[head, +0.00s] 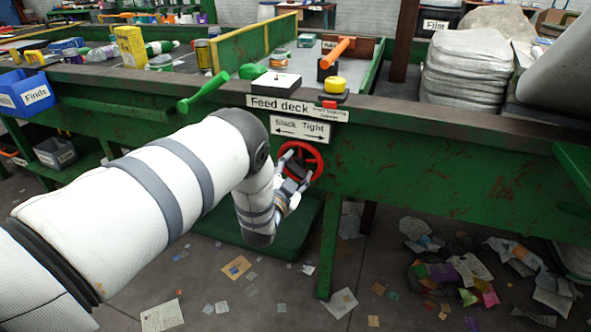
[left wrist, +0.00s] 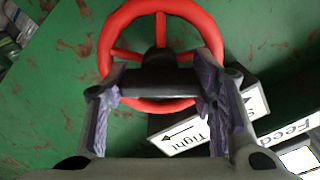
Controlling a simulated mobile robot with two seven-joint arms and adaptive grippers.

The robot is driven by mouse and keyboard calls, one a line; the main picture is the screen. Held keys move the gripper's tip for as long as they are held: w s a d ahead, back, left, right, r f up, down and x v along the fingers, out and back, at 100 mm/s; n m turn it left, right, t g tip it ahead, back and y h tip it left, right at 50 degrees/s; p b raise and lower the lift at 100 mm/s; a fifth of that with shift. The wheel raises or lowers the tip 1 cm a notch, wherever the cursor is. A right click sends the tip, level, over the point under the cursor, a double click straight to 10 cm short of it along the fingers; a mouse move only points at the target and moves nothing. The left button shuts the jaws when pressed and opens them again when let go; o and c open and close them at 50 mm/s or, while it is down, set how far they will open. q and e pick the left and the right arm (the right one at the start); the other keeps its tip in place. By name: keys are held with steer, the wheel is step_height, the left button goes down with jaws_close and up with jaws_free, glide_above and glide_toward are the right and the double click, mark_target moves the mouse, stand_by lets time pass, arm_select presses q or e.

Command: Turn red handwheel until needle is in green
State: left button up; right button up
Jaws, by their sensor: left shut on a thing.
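The red handwheel (head: 319,161) is on the green front of the belt frame, just below the "Slack Tight" sign (head: 300,130). My left gripper (head: 296,174) reaches it from the left and covers part of the wheel. In the left wrist view the wheel (left wrist: 191,12) shows its rim, spokes and dark hub. The fingers of my left gripper (left wrist: 163,85) straddle its near part, with a dark bar between them, and the gripper is shut on the wheel. No gauge needle or green zone can be made out. My right gripper is not in view.
Above the wheel are the "Feed deck" sign (head: 297,107), a yellow button (head: 334,85), a green lever (head: 203,92) and an orange-handled lever (head: 337,54). A blue bin (head: 25,92) hangs at the left. Paper scraps (head: 455,268) litter the floor.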

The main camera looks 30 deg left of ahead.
arm_select(q)
steer(key=shift+m, duration=0.9)
steer(key=o, duration=1.2)
steer(key=shift+c, duration=0.2)
steer(key=v, duration=1.2)
steer(key=shift+s+f, duration=0.1)
